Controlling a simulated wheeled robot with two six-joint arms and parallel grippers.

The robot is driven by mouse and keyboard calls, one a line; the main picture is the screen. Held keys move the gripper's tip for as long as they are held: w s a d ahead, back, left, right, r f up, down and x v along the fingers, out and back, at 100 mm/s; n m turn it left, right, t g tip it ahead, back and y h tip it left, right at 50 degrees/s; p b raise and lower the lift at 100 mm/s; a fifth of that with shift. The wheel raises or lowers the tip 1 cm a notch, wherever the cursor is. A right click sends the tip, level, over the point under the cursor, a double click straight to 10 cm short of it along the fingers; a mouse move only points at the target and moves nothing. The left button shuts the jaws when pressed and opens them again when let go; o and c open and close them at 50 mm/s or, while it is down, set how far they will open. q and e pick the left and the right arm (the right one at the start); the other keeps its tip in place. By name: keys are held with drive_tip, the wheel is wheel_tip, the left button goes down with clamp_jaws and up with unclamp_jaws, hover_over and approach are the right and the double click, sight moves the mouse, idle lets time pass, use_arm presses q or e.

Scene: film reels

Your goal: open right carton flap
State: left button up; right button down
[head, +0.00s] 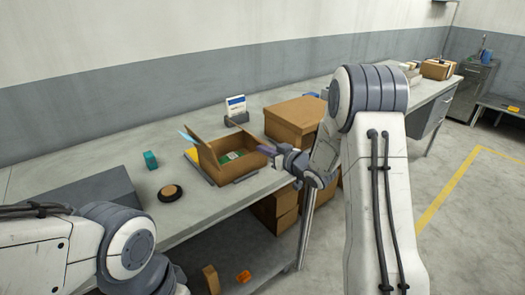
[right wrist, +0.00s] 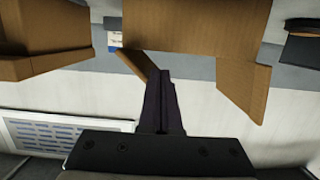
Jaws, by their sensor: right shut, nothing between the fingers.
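The small open brown carton (head: 243,160) stands on the table, with green contents showing inside. One flap (head: 207,161) stands up on its left side. In the right wrist view the carton (right wrist: 195,30) is at the top, with one flap (right wrist: 147,66) angled out beside my fingertips and another flap (right wrist: 246,88) sticking out further right. My right gripper (head: 264,150) is at the carton's right side, its dark fingers shut together with nothing between them. In the right wrist view the gripper (right wrist: 160,75) is close to the nearer flap; I cannot tell whether they touch. My left gripper is out of view.
A larger closed box (head: 295,118) stands behind my right gripper. A white card in a grey stand (head: 236,111), a teal block (head: 151,160) and a dark roll (head: 170,193) are on the table. More boxes (head: 276,212) are below. The table's front edge is nearby.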

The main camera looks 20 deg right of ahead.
drive_tip(key=shift+w+d+r+p, duration=0.2)
drive_tip(key=shift+d+r+p, duration=0.3)
drive_tip(key=shift+d, duration=0.2)
drive_tip(key=shift+w+d+r+p, duration=0.15)
drive_tip(key=shift+d+p, duration=0.05)
drive_tip(key=shift+d, duration=0.15)
drive_tip(key=shift+w+d+r+p, duration=0.1)
drive_tip(key=shift+d+r+p, duration=0.1)
drive_tip(key=shift+d, duration=0.1)
drive_tip(key=s+d, duration=0.2)
drive_tip(key=s, duration=0.8)
idle(0.3)
